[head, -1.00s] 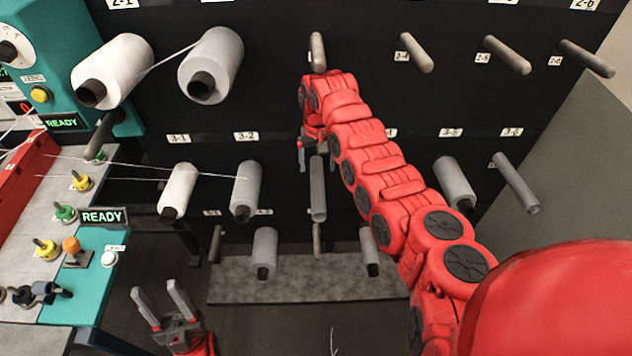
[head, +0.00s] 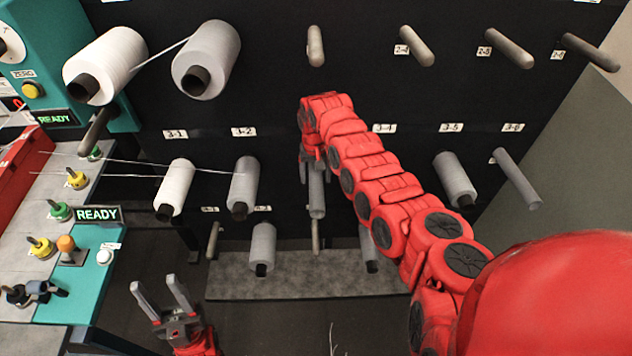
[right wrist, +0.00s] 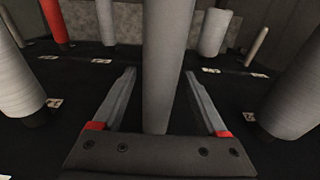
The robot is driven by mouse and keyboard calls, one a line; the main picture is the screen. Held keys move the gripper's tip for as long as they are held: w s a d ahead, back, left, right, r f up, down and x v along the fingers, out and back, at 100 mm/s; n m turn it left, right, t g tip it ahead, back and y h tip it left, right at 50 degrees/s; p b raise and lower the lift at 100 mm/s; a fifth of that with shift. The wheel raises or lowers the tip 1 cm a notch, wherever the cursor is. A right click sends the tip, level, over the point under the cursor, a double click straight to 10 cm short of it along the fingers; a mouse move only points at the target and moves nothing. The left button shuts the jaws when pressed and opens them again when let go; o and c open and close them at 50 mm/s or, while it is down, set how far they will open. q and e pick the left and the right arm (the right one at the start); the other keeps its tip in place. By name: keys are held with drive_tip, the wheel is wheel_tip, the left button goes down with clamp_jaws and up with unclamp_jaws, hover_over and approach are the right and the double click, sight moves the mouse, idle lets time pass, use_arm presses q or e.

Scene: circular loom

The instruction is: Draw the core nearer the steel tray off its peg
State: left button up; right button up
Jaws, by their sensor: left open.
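A bare grey core (head: 317,195) sits on a peg in the middle of the lower labelled row. Another bare core (head: 518,180) sits on peg 3-6 at the right. My right gripper (head: 312,165) is at the middle core. In the right wrist view that core (right wrist: 165,60) stands between the two fingers of my open right gripper (right wrist: 160,75), with a gap on each side. My left gripper (head: 153,283) is open and empty at the lower left, away from the rack. I cannot tell for sure which surface is the steel tray.
White yarn spools (head: 174,188) and (head: 243,185) hang left of the middle core, with threads running left. A grey spool (head: 455,178) hangs to the right. Bare pegs (head: 417,46) stick out above. A teal console (head: 85,270) stands at the left.

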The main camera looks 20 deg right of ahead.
clamp_jaws()
drive_tip(key=shift+s+a+r+p, duration=0.15)
drive_tip(key=shift+s+p, duration=0.45)
drive_tip(key=shift+p, duration=1.1)
